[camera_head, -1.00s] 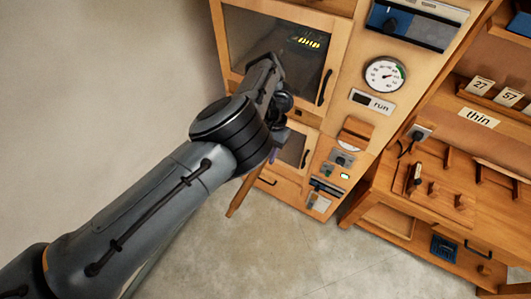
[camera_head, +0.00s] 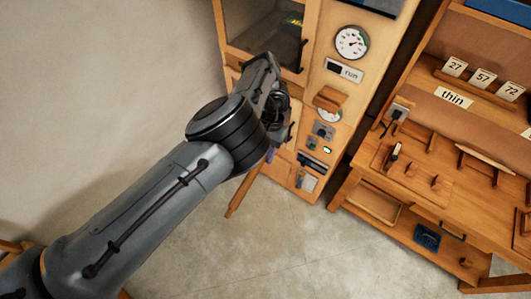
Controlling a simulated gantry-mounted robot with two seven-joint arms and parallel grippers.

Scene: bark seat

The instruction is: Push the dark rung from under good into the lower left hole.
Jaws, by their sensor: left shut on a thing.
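My left gripper (camera_head: 271,152) is mostly hidden behind its own wrist and forearm, in front of the tall wooden cabinet. It is shut on a slim brown wooden rod (camera_head: 240,193), which slants down and left below the gripper over the bare floor. I cannot tell for sure whether this is the dark rung. A sign reading "good" and the lower left hole do not show in this view. My right gripper is not in view.
The wooden cabinet (camera_head: 311,75) has a glass door, a dial (camera_head: 352,42) and a "run" label. A wooden workbench (camera_head: 470,205) at right carries pegs, a "thin" sign (camera_head: 454,97) and number cards. A piece of wooden furniture (camera_head: 12,250) shows at lower left. The floor between is clear.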

